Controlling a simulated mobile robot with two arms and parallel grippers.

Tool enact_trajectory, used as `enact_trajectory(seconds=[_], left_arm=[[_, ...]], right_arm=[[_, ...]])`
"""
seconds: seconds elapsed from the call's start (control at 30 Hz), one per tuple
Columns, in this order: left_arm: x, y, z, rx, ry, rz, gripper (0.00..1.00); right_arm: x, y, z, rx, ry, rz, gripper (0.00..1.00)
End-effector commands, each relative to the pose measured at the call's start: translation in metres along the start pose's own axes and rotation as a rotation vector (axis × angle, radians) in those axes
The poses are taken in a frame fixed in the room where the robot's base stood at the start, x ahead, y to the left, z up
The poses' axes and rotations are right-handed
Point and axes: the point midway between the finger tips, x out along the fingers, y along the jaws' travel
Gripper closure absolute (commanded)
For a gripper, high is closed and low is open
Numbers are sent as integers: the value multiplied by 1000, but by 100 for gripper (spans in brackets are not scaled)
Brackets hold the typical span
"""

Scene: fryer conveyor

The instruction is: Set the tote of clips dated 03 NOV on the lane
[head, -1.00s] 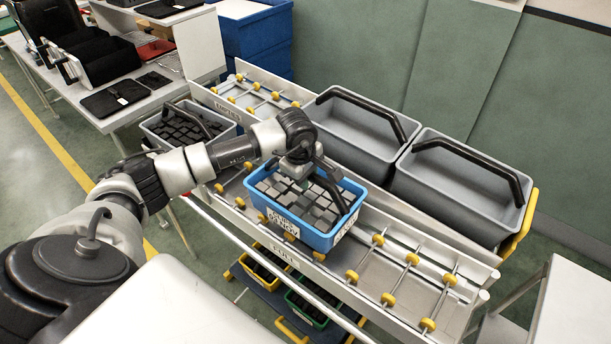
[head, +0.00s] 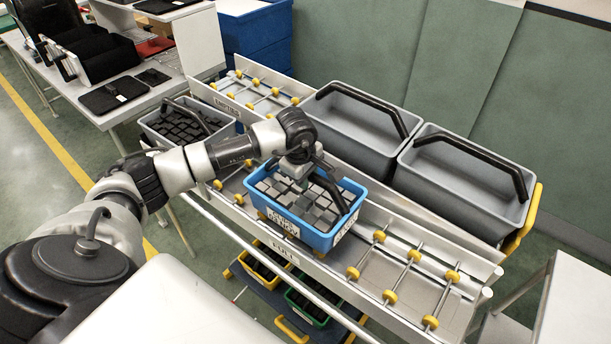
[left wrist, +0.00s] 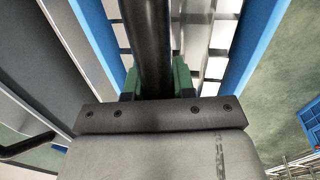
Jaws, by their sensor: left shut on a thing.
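In the left wrist view the handle (left wrist: 148,45) runs between the green fingertips, with the tote's blue walls (left wrist: 250,50) on both sides. My right gripper is not in view.
Two empty grey totes (head: 468,200) stand behind the lane. A grey tote of black blocks (head: 190,128) is at the left. Green and yellow totes sit below the lane. A white table (head: 565,300) is at the right. The lane's right part is free.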

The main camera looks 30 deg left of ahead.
Motion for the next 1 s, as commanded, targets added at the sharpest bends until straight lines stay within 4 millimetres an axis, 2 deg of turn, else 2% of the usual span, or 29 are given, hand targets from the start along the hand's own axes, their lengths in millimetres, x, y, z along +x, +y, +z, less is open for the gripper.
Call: enact_trajectory(seconds=[0.43, 0.47, 0.63, 0.87, 1.0], left_arm=[[2, 1, 0, 0, 0, 5, 100], [2, 1, 0, 0, 0, 5, 72], [3, 0, 0, 0, 0, 3, 46], [6, -2, 0, 0, 1, -4, 45], [-1, -1, 0, 0, 0, -1, 45]], right_arm=[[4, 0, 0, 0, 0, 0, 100], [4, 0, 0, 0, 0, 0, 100], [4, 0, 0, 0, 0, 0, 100], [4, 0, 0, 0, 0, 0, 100], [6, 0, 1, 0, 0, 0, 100]])
